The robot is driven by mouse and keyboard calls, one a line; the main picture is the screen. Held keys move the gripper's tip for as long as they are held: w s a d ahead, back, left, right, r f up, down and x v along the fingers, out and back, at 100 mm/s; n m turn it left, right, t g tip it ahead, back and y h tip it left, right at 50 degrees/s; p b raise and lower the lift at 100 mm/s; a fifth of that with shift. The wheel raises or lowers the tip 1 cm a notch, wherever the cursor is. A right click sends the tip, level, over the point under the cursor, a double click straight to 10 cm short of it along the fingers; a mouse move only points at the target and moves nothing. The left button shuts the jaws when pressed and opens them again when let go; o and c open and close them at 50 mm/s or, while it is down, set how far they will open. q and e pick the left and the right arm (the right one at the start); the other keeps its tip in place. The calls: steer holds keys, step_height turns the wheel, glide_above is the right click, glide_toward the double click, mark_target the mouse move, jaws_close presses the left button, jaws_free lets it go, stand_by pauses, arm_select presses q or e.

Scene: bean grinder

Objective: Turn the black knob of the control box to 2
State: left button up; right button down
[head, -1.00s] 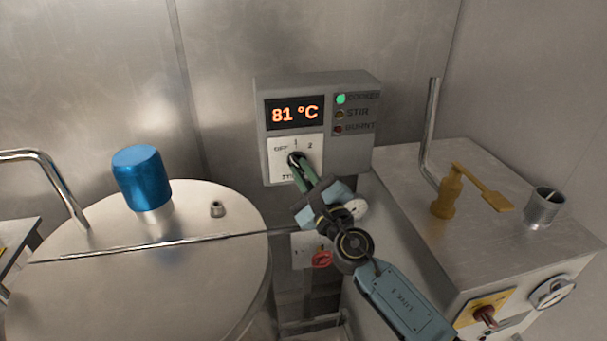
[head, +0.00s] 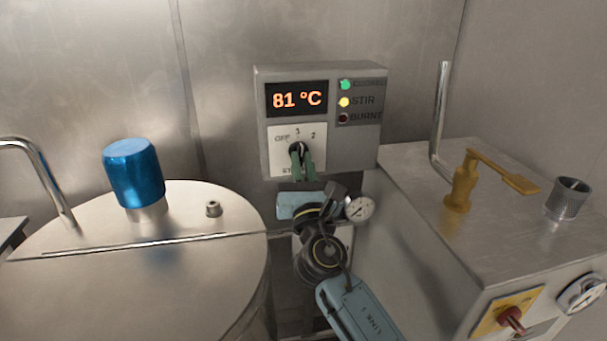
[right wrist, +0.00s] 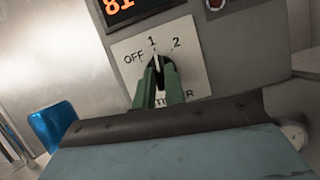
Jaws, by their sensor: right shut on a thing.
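The grey control box (head: 353,148) is on the back wall. Its display reads 81 °C, and the green lamp and the yellow STIR lamp are lit. The black knob (head: 297,147) sits on a white plate marked OFF, 1 and 2; it also shows in the right wrist view (right wrist: 168,73). My right gripper (head: 301,158) reaches up from below with its green fingers shut on the knob, one on each side. In the right wrist view the knob's white mark points up, near the 1. The fingers partly hide the lettering below the knob. My left gripper is not in view.
A round steel vessel (head: 120,290) with a blue cap (head: 133,172) stands at the left. A steel cabinet (head: 420,210) with a yellow lever (head: 462,188) and a bent pipe (head: 438,115) stands at the right.

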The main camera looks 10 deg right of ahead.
steer(key=shift+a+m+g+h+b, duration=0.1)
steer(key=shift+m+g+h+b, duration=0.45)
steer(key=shift+m, duration=1.2)
steer(key=shift+a+m+g+h+b, duration=0.1)
steer(key=shift+m+h+b, duration=0.1)
steer(key=shift+m+h, duration=1.2)
steer(key=shift+a+m+g+h+b, duration=0.1)
steer(key=shift+m+g+h+b, duration=0.25)
steer(key=shift+m, duration=1.8)
steer(key=c, duration=1.5)
jaws_free()
steer(key=shift+r, duration=0.1)
steer(key=shift+o, duration=0.2)
steer(key=b+v, duration=0.1)
steer(key=v, duration=1.2)
steer(key=shift+s+b, duration=0.2)
steer(key=shift+b, duration=0.15)
steer(key=shift+a, duration=0.1)
